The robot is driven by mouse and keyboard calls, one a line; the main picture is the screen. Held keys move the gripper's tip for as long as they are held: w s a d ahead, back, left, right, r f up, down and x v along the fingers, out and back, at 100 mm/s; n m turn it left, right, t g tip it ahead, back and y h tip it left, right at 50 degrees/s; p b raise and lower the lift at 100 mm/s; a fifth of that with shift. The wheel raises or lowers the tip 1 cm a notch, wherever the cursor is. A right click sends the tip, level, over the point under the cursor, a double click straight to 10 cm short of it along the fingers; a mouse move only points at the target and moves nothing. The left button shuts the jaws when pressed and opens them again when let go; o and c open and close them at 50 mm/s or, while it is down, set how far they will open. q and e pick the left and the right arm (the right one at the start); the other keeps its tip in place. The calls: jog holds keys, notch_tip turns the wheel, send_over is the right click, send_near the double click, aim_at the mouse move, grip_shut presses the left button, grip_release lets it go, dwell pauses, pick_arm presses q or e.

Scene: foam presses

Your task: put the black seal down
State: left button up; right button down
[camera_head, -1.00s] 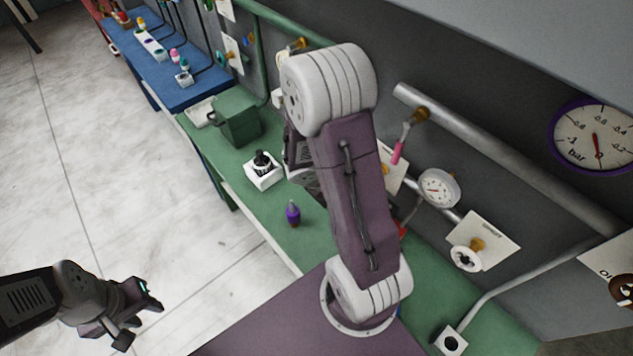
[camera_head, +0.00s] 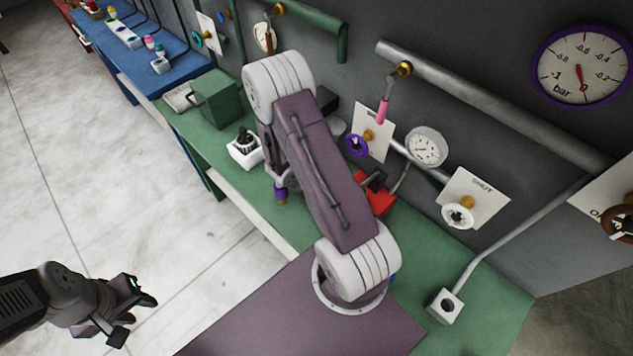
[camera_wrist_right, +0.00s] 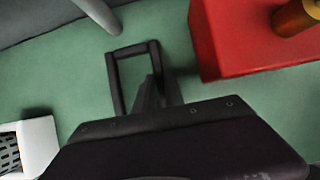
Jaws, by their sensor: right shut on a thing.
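The black seal (camera_wrist_right: 113,85) shows in the right wrist view as a thin rectangular frame with an open middle. My right gripper (camera_wrist_right: 155,90) is shut on one side of it, and the frame sticks out past the fingers over the green bench top (camera_wrist_right: 75,85). Whether the seal touches the bench I cannot tell. In the head view my right arm hides the right gripper and the seal. My left gripper (camera_head: 138,312) is open and empty, low over the pale floor, away from the bench.
A red block (camera_wrist_right: 245,45) with a brass part lies close right of the seal. A white box (camera_wrist_right: 38,143) with a dark grid is at lower left. In the head view, a white holder (camera_head: 243,154) and green box (camera_head: 216,99) stand farther along the bench; gauges and valves line the wall.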

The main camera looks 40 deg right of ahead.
jog(key=shift+w+d+r+p, duration=0.15)
jog(key=shift+w+r+p, duration=0.1)
jog(key=shift+w, duration=0.3)
jog(key=shift+w+d+r+p, duration=0.15)
jog(key=shift+w+p, duration=0.1)
jog(key=shift+w, duration=0.25)
notch_tip(320, 180, down, 2)
jog(key=shift+w+f+b, duration=0.1)
jog(key=shift+b, duration=0.2)
jog(key=shift+s+a+f+b, duration=0.1)
jog(key=shift+s+b, duration=0.1)
jog(key=shift+b, duration=0.15)
jog(key=c, duration=1.4)
grip_release()
